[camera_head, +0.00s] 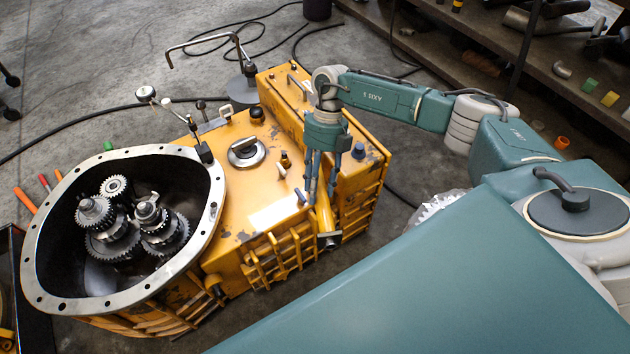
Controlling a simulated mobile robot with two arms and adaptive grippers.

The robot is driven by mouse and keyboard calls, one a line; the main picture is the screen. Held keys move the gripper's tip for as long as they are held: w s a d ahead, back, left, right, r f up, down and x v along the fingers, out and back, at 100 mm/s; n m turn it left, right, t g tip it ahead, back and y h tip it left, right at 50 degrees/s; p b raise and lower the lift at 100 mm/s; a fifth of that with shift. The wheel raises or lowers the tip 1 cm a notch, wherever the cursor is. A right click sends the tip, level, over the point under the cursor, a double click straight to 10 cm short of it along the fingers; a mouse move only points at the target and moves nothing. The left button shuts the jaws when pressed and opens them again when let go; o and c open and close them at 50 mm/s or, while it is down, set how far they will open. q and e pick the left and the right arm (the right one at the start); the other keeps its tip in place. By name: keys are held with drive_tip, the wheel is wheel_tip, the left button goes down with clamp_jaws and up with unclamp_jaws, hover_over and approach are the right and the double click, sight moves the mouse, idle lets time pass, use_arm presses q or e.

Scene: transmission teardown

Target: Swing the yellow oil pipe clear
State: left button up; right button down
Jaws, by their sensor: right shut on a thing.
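The yellow oil pipe (325,217) shows as a short yellow tube with a dark lower end, at the right front edge of the yellow gearbox housing (232,190). My right gripper (321,192) points down from above with its fingers shut on the upper part of the pipe. The fingers hide the pipe's top, and I cannot tell whether the pipe still touches the housing. My left gripper is not in view.
The housing's open bell end (38,262) shows several dark gears (113,238) inside. A bent rod (203,37) on a stand rises behind the housing. A shelf (545,75) with tools stands at the upper right. Cables lie on the concrete floor, and bare floor lies at the upper left.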

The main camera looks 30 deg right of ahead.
drive_tip(key=shift+w, duration=0.1)
drive_tip(key=c, duration=1.1)
unclamp_jaws()
drive_tip(key=shift+o, duration=0.6)
drive_tip(key=v, duration=1.2)
